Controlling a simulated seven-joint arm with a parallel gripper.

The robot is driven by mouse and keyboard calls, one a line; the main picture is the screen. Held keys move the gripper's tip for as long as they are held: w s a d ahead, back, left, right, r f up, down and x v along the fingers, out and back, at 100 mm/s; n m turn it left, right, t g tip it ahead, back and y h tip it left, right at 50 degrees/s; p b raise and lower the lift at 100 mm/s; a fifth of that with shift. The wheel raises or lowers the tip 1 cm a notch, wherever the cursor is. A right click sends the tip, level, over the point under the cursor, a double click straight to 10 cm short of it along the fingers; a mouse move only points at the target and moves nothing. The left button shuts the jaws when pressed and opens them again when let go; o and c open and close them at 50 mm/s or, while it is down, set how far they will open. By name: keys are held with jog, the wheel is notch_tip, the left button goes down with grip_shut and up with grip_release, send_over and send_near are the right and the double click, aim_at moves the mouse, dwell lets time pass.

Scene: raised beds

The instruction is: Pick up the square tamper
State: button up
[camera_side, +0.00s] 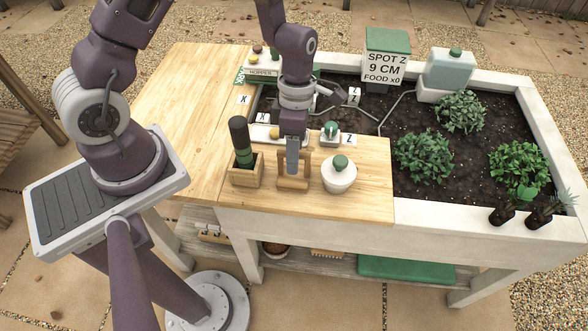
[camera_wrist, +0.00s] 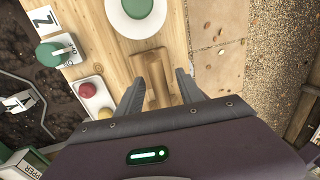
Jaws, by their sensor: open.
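A wooden piece with upright sides and a flat base, which looks like the square tamper (camera_side: 293,184), stands on the wooden worktop near its front edge. In the wrist view the wooden piece (camera_wrist: 153,72) shows between my fingers, with its lower part towards my palm. My gripper (camera_side: 292,168) points down right over it and reaches its upper part in the side view. In the wrist view my gripper (camera_wrist: 158,84) is open, one finger on either side of the wood. I cannot tell whether either finger touches it.
A wooden box (camera_side: 246,176) with a dark-handled tool stands close left, and a white pot with a green knob (camera_side: 339,178) close right. A green-knobbed block (camera_side: 330,137) and a white tray (camera_wrist: 94,98) with red and yellow knobs lie behind. The worktop's left side is clear.

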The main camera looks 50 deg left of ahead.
grip_shut()
notch_tip(320, 180, up, 10)
jog(key=shift+r, duration=0.1)
dwell(0.4)
